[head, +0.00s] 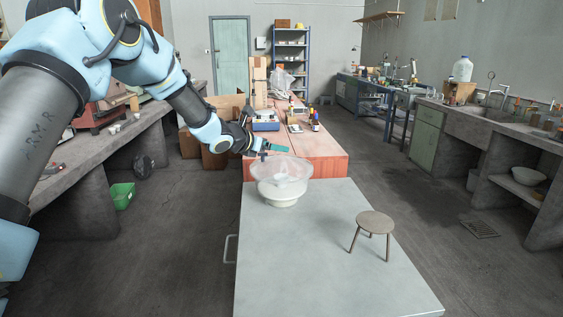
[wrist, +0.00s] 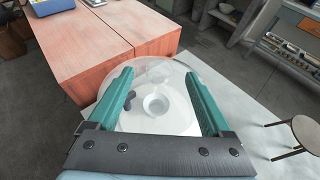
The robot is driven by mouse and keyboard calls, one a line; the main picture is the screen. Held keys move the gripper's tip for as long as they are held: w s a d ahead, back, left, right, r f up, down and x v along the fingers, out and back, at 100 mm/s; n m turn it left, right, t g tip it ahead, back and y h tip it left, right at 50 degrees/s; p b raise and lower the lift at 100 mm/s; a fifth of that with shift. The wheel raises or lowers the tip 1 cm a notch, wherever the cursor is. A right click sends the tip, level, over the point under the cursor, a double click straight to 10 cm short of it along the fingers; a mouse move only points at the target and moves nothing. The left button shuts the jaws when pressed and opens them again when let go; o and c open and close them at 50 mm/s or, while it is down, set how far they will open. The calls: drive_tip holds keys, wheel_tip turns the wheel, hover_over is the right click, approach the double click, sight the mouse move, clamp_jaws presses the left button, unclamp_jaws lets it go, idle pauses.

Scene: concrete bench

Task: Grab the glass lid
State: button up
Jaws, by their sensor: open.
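A wide clear glass piece (head: 282,168), which looks like the glass lid, sits over a white bowl (head: 281,197) near the far edge of the grey-white bench. In the wrist view the clear glass (wrist: 178,72) is a large see-through disc, with a small white round shape (wrist: 156,104) and a dark lobed shape showing through or on it. My gripper (head: 274,150) is just above and behind the glass. Its teal fingers (wrist: 158,76) are spread wide with the glass beyond and between them, and nothing is gripped. I cannot tell whether a finger touches the glass.
A small round stool (head: 375,222) stands on the bench (head: 310,270) to the right. A reddish wooden table (head: 328,164) adjoins the far end, bearing bottles, a blue scale (head: 265,122) and boxes. The front of the bench is clear.

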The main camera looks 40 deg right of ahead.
sight(281, 158)
drive_tip(key=shift+p+x, duration=0.6)
drive_tip(key=shift+x, duration=1.05)
drive_tip(key=shift+c, duration=0.3)
clamp_jaws()
drive_tip(key=shift+r, duration=0.1)
